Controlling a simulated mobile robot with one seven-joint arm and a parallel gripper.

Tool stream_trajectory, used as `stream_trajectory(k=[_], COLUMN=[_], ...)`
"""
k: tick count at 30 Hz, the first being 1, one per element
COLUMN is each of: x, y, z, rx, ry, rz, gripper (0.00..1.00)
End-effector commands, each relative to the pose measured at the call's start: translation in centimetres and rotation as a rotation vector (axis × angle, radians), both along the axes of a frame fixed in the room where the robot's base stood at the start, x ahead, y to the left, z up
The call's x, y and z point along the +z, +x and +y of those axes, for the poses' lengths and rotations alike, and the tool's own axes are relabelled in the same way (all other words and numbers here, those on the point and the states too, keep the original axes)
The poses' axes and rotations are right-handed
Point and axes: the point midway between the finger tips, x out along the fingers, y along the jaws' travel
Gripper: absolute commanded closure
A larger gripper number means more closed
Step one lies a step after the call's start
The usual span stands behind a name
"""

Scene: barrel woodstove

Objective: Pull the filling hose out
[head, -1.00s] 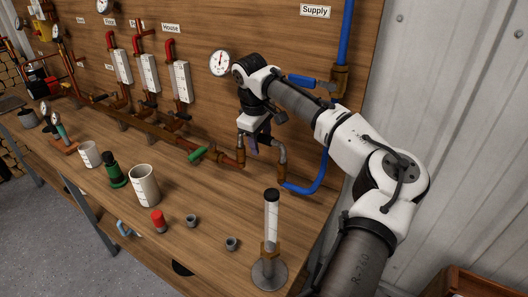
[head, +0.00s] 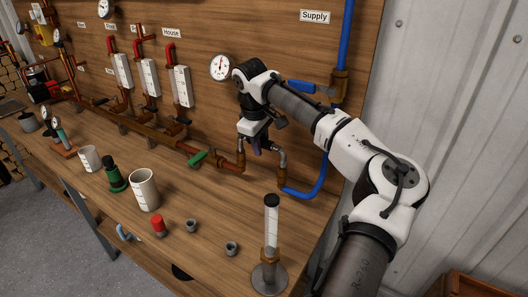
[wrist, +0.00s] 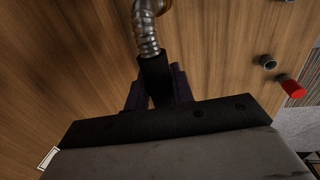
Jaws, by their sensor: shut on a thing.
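The filling hose shows as a silver braided bend with a black sleeve in the wrist view (wrist: 147,38). In the head view a silver part of it (head: 281,156) stands beside my gripper, above a copper fitting joined to the blue pipe (head: 318,186). My gripper (head: 256,149) is low in front of the wooden panel. In the wrist view its dark purple fingers (wrist: 157,97) are shut around the black sleeve. The hose's far end and its joint with the pipework are partly hidden by my gripper.
A green-handled valve (head: 198,158) is left of my gripper. A measuring cylinder on a round base (head: 271,232) stands at the bench's front right. A white beaker (head: 145,190), a red-capped piece (head: 159,226) and small grey cups (head: 191,225) stand on the bench.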

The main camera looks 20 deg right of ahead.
Motion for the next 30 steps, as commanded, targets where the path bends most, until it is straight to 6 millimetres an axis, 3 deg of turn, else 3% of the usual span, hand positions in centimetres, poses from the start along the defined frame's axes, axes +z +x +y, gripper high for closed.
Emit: stream_trajectory(k=[30], x=[1.8], y=[0.0], z=[0.0], rx=[0.0], ry=[0.0], rz=[-0.003], gripper=[1.0])
